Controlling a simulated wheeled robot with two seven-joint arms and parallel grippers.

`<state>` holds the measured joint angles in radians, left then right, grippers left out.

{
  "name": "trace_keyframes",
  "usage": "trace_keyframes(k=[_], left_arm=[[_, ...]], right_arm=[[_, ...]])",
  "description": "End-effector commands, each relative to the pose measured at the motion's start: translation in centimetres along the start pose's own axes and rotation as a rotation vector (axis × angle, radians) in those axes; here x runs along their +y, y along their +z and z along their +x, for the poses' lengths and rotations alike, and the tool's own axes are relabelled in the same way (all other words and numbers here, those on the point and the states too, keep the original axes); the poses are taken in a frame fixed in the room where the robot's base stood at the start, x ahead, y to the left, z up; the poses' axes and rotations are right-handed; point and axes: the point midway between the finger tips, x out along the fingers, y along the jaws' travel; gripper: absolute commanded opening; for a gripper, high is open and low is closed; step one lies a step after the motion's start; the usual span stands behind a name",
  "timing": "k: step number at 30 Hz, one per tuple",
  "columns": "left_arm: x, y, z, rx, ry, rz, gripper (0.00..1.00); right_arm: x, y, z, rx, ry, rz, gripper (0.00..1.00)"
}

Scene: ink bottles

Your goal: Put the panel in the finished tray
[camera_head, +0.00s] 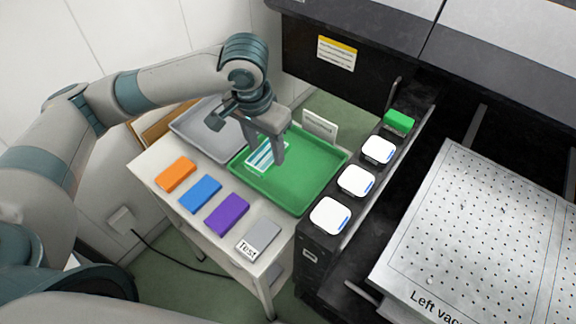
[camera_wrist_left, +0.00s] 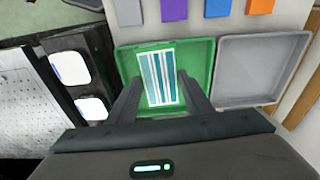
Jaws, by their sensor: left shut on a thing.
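The panel (camera_head: 262,158) is a small white sheet with teal stripes. My left gripper (camera_head: 280,158) points down over the green tray (camera_head: 310,190) and is shut on the panel. In the left wrist view the panel (camera_wrist_left: 162,72) is between the two fingers, inside the outline of the green tray (camera_wrist_left: 205,52). I cannot tell whether the panel touches the tray floor. No lettering that names the finished tray is readable. My right gripper is not in view.
An empty grey tray (camera_head: 205,133) stands beside the green one. Orange (camera_head: 176,174), blue (camera_head: 200,193), purple (camera_head: 227,213) and grey (camera_head: 262,234) blocks line the table's front edge. A black machine ledge holding white-topped bottles (camera_head: 330,215) borders the right side. A white card (camera_head: 320,126) stands behind.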

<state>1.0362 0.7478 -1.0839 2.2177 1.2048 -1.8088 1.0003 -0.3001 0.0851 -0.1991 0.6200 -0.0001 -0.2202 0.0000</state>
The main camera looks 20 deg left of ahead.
Motion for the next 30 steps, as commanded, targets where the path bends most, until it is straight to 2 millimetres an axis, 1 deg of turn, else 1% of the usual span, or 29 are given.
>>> trace_keyframes(k=[5,9,12,15,18,21,30], left_arm=[[1.9,-3.8,1.1,0.011,0.008,0.009,0.21],[4.0,-7.3,2.5,0.015,0.011,0.018,0.21],[5.6,-9.3,3.7,0.011,0.011,0.027,0.21],[7.0,-10.9,4.6,0.005,0.01,0.033,0.21],[7.9,-11.9,5.4,-0.003,0.007,0.038,0.21],[8.4,-12.4,5.9,-0.007,0.004,0.042,0.21],[8.6,-12.5,6.1,-0.007,0.003,0.044,0.21]], right_arm=[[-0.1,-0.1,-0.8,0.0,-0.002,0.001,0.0],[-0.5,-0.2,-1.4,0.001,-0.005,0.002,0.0],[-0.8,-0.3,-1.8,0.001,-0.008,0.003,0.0],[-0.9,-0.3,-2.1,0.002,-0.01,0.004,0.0],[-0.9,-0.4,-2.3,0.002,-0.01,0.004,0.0],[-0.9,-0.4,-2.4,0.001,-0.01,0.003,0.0],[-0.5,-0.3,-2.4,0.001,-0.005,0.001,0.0]])
